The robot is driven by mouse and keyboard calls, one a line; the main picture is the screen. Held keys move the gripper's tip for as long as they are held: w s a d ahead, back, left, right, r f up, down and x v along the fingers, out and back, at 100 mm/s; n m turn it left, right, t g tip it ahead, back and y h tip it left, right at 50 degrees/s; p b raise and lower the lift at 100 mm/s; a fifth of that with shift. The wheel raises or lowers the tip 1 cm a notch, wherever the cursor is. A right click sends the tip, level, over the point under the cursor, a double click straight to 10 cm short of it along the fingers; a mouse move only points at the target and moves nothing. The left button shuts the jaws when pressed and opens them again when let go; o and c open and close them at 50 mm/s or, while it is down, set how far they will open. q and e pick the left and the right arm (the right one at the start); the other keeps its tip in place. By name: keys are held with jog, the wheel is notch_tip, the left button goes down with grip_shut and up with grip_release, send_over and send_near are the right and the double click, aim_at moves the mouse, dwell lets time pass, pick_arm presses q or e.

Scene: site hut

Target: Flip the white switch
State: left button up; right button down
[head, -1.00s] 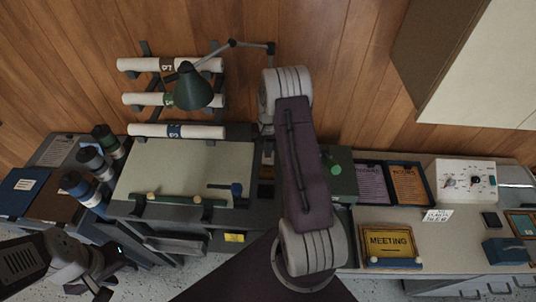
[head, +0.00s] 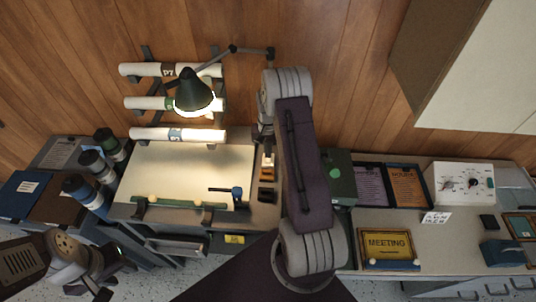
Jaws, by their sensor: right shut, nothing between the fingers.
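My right arm comes up through the middle of the head view, and its gripper (head: 268,150) points down at the right end of the drawing desk, shut and empty, partly hidden by my arm. Just below it in the picture are a small switch block with an amber-lit look (head: 267,172) and a dark block (head: 266,195). I cannot clearly make out a white switch there; the gripper and arm cover part of that spot. The green desk lamp (head: 195,90) is lit. My left gripper (head: 112,272) is at the lower left, away from the desk; its opening is unclear.
The pale drawing board (head: 180,165) carries a green bar and a small blue clamp (head: 236,195). Rolled plans (head: 150,133) hang on the wall. To the right are a green box (head: 338,175), a MEETING sign (head: 387,243) and a white control box with dials (head: 462,182).

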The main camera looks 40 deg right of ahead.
aim_at(268, 160)
notch_tip(268, 160, up, 4)
jog(key=p, duration=0.3)
jog(key=shift+r, duration=0.25)
